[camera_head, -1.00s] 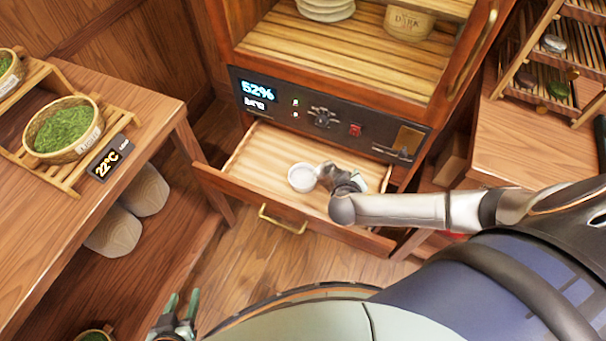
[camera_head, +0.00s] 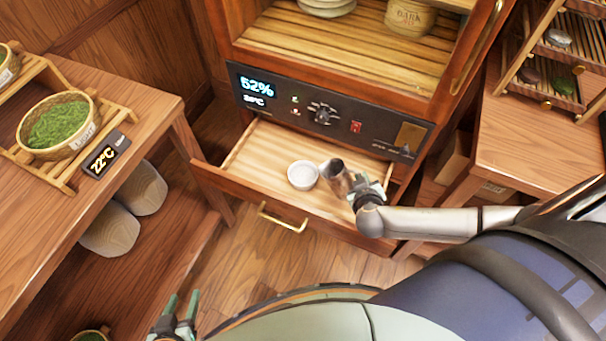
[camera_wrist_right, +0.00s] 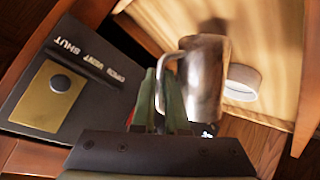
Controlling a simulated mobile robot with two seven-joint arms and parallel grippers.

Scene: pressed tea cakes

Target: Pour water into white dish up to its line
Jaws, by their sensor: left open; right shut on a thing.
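The white dish (camera_head: 303,175) sits in the open wooden drawer; it also shows in the right wrist view (camera_wrist_right: 243,81), partly behind the metal pitcher. The fill line and the water level inside the dish are too small to make out. My right gripper (camera_head: 366,192) is shut on the metal pitcher (camera_head: 338,176), at its handle in the right wrist view (camera_wrist_right: 166,84). The pitcher is just right of the dish, apart from it in the head view. My left gripper (camera_head: 180,312) is open and empty at the bottom left, away from the drawer.
The drawer (camera_head: 262,150) is pulled out below a cabinet panel (camera_head: 325,112) with a display reading about 52%. A shelf rack (camera_head: 556,65) stands at the right.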

